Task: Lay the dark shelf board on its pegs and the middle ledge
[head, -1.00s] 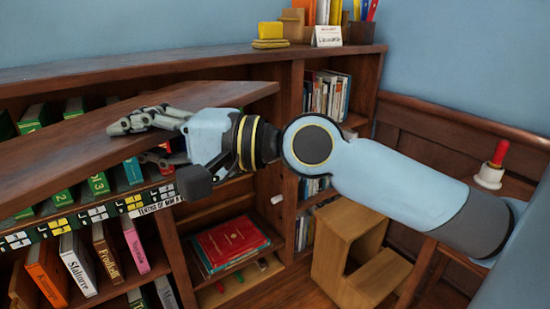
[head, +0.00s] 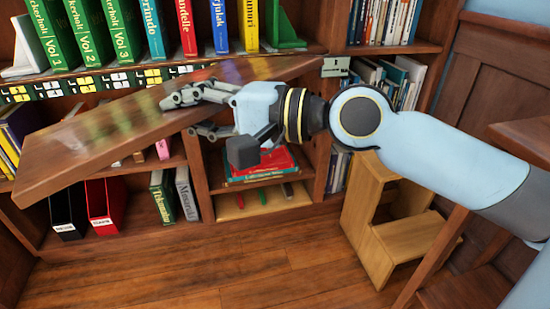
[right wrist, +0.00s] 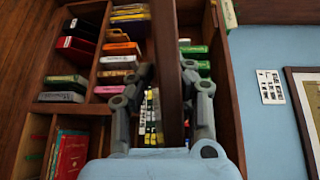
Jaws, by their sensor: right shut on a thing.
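The dark brown shelf board (head: 110,135) is in the air in front of the bookcase. It slants from the lower left up to the right in the head view. My right gripper (head: 192,115) is shut on the board's front edge, with fingers above and below it. In the right wrist view the board (right wrist: 168,40) shows edge-on between the fingers of the right gripper (right wrist: 166,80). The board's far right end is close to the upright with a small grey-green bracket (head: 335,67). I cannot make out the pegs or the middle ledge; the board hides part of the bookcase. My left gripper is not in view.
Green volumes (head: 88,30) and other books stand on the shelf above a labelled strip (head: 95,82). Binders (head: 103,205) and a red book (head: 262,163) are lower down. A wooden step stool (head: 385,225) stands at right. The floor (head: 230,255) in front is clear.

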